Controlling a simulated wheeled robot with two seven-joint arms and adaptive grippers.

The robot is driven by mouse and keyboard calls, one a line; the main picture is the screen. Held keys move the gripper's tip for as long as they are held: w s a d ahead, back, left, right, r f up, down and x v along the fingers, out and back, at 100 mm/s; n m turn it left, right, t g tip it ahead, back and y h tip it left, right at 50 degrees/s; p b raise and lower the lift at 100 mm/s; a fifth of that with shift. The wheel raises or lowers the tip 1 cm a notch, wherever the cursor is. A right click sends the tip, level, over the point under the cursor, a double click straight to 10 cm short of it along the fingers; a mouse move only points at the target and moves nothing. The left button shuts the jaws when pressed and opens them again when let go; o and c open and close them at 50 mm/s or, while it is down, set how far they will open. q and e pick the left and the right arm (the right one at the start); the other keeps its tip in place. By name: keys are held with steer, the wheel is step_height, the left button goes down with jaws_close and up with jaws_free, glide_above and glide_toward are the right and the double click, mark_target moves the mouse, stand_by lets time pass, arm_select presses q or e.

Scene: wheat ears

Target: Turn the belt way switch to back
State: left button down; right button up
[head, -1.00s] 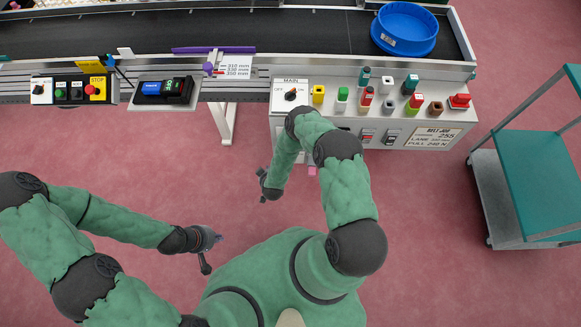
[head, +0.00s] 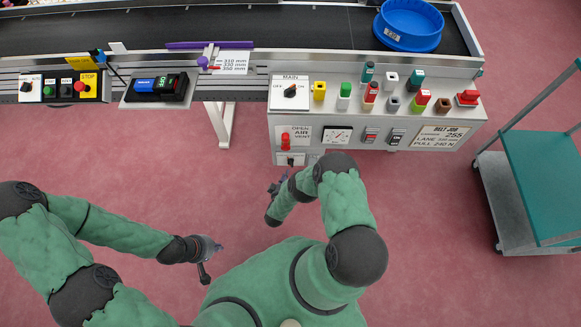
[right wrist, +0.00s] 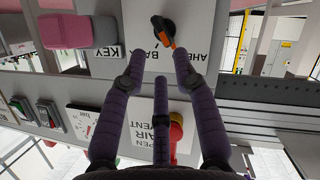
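The belt way switch (right wrist: 160,28) is a black knob with an orange tip on a white plate lettered "AHE" and "BA", partly hidden, in the right wrist view. Its orange tip points down and slightly right in that picture. My right gripper (right wrist: 160,66) is open; its purple fingertips are spread just short of the knob, with nothing between them. In the head view my right gripper (head: 282,182) is just below the control box's lower edge, largely hidden by my arm. My left gripper (head: 210,258) hangs over the floor, away from the panel; its fingers are too small to judge.
A red air vent handle (right wrist: 175,135) is close beside my right fingers. A pink block (right wrist: 65,30) by a KEY label is nearby. The control box (head: 460,115) carries several buttons and switches. A teal cart (head: 545,185) stands at right; the floor between is clear.

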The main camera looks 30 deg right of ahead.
mark_target(291, 165)
steer(key=b+x, duration=0.2)
steer(key=x, duration=0.5)
steer(key=shift+w+d+f+b, duration=0.15)
steer(key=shift+w+d+b, duration=0.15)
steer(key=shift+w+b, duration=0.1)
steer(key=shift+s, duration=0.1)
jaws_close()
